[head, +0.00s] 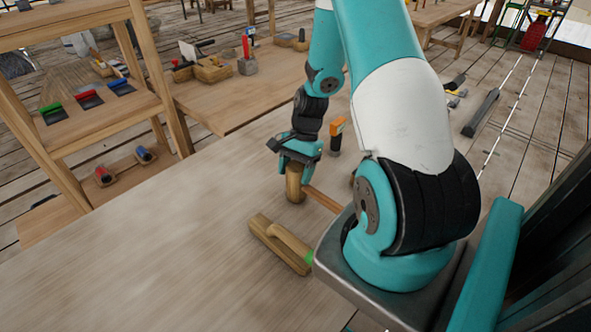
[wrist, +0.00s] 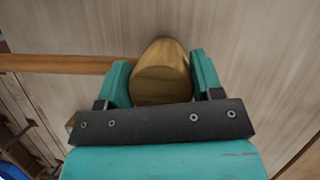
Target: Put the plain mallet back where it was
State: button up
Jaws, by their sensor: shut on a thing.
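The plain wooden mallet (head: 295,184) is in my gripper (head: 298,160), over the pale worktop. Its barrel head is upright, and its handle (head: 322,198) sticks out to the right in the head view, partly hidden by my arm. In the wrist view, the round end of the mallet head (wrist: 160,84) sits between the two teal fingers of my gripper (wrist: 162,80), which is shut on it. The handle runs left there. I cannot tell whether the head's lower end touches the worktop.
A wooden shelf (head: 100,123) with coloured-handled tools is at left. The worktop's left part is clear.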

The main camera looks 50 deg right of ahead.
jog(key=o, duration=1.5)
jog(key=shift+f, duration=0.1)
jog(key=shift+o, duration=0.2)
jog(key=s+b+v, duration=0.1)
jog(key=b+v, duration=0.1)
jog(key=v, duration=1)
jog(key=a+r+n+h, duration=0.1)
jog(key=a+r+n, duration=0.45)
jog(key=a, duration=0.55)
jog(key=a+r+n, duration=0.5)
jog(key=a+n, duration=0.2)
jog(key=a, duration=0.4)
jog(key=s+a+r+n, duration=0.3)
jog(key=s+a+n, duration=0.8)
jog(key=a, duration=0.1)
jog(key=shift+s+r+t+y, duration=0.3)
jog(key=shift+s, duration=0.1)
